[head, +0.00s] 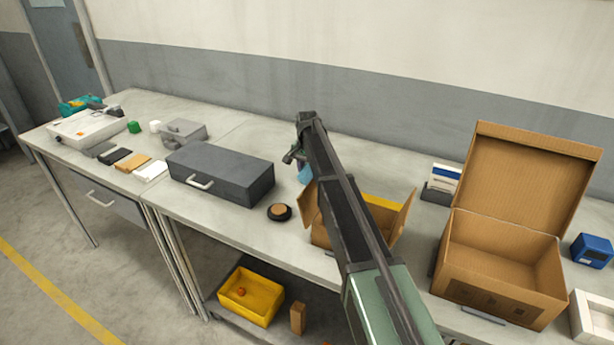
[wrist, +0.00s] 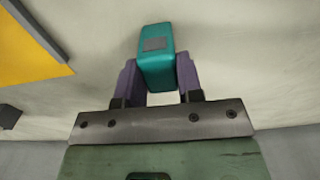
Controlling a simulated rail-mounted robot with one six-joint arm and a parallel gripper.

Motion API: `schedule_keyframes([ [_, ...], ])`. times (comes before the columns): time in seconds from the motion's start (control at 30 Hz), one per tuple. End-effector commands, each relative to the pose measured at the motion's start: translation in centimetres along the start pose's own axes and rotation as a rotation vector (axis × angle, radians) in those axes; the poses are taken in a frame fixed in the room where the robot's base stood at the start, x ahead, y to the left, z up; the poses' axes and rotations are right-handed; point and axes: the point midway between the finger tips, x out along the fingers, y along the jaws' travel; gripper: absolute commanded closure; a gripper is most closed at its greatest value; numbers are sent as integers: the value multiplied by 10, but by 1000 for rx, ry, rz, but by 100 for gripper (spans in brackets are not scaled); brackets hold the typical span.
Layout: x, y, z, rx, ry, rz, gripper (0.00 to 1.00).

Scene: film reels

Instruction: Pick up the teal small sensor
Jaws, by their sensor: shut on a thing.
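The teal small sensor (wrist: 156,68) shows in the wrist view as a teal block with a grey patch on its face. My gripper (wrist: 157,80) is shut on it, with one purple finger on each side. In the head view my gripper (head: 298,160) is beyond the open cardboard box, partly hidden by my own arm. A bit of blue-teal (head: 305,174) shows just below it there, probably the sensor. I cannot tell from these views whether the sensor touches the table.
A dark grey case (head: 222,172) and a round black item with a tan top (head: 279,212) lie left of my gripper. The open small cardboard box (head: 398,222) is beneath my arm. A larger open carton (head: 500,262) stands to the right.

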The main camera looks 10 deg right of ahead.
Motion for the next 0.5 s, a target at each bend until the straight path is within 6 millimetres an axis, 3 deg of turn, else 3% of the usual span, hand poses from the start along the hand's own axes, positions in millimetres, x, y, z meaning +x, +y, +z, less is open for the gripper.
schedule_keyframes([
  [0.33,-2,0,0,0,0,0,92],
  [0.5,-15,0,0,0,0,0,92],
])
